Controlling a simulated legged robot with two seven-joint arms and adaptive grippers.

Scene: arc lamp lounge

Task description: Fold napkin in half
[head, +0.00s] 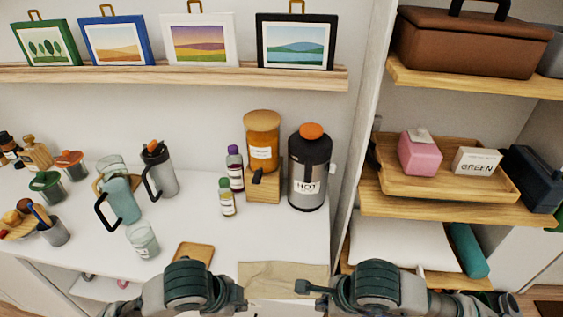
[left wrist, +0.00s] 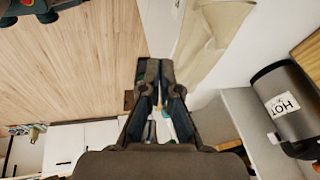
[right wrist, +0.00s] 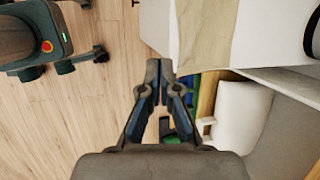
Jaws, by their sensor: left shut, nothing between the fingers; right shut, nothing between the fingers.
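A beige napkin (head: 285,275) lies on the white counter at its front edge, with some wrinkles; its near part is partly hidden below the edge and by my arms. It also shows in the left wrist view (left wrist: 213,35) and in the right wrist view (right wrist: 207,32). My left gripper (head: 243,298) is shut and empty at the napkin's near left side; its fingers (left wrist: 152,75) are apart from the cloth. My right gripper (head: 302,287) is shut and empty at the near right side; its fingers (right wrist: 159,75) are also apart from the cloth.
A small wooden board (head: 193,252) lies left of the napkin. A black HOT dispenser (head: 309,170), an amber jar (head: 262,145) and small bottles (head: 227,200) stand behind it. A glass (head: 143,241) and mugs stand further left. Shelves (head: 450,210) are on the right.

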